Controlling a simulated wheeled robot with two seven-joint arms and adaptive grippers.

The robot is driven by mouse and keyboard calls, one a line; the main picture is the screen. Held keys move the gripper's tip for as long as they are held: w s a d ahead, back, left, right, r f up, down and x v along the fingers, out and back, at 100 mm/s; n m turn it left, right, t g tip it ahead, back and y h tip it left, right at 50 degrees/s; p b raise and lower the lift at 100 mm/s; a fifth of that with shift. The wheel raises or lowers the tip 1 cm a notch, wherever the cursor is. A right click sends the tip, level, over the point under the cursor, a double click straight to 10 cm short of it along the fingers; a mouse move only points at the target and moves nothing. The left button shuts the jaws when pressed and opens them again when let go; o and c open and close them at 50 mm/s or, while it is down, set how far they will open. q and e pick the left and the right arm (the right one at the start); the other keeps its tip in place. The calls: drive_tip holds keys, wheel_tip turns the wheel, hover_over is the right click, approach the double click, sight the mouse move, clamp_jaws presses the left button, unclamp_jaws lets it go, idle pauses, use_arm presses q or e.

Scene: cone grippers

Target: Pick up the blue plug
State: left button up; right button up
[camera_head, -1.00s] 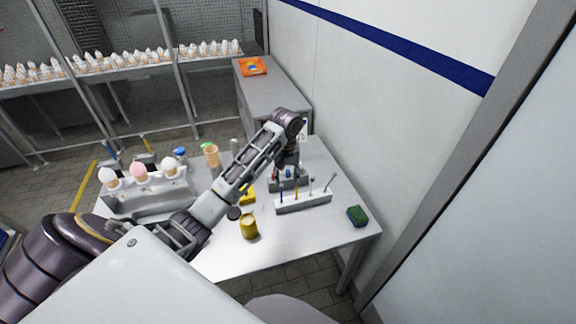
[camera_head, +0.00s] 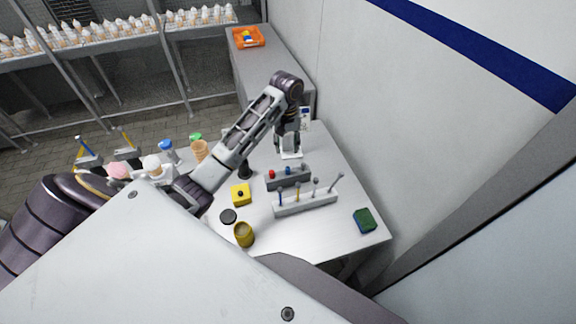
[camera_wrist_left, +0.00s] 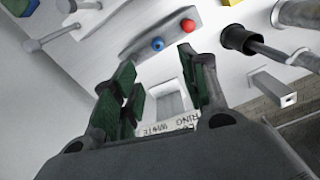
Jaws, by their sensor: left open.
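The blue plug (camera_head: 288,170) stands in a small grey block (camera_head: 302,181) on the table, beside a red plug (camera_head: 271,174). In the left wrist view the blue plug (camera_wrist_left: 157,44) shows just beyond the fingertips, with the red plug (camera_wrist_left: 188,25) to its right. My left gripper (camera_head: 289,152) points down just behind the block in the head view. Its dark green finger pads are apart, with nothing held between them. They also show in the wrist view (camera_wrist_left: 157,72). The gripper appears apart from the blue plug; its exact height is unclear. My right gripper is not in view.
A white rack with upright tools (camera_head: 305,204) stands in front of the block. A yellow box (camera_head: 241,195), yellow cup (camera_head: 244,235) and black disc (camera_head: 228,216) are to the left. A green sponge (camera_head: 365,220) lies near the right corner. A wall borders the table's right side.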

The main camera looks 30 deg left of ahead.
sight(287, 167)
use_arm(q)
wheel_tip(287, 167, down, 3)
drive_tip(key=shift+f+b, duration=0.15)
drive_tip(key=shift+b, duration=0.65)
wheel_tip(287, 167, down, 3)
drive_tip(key=shift+f, duration=1.1)
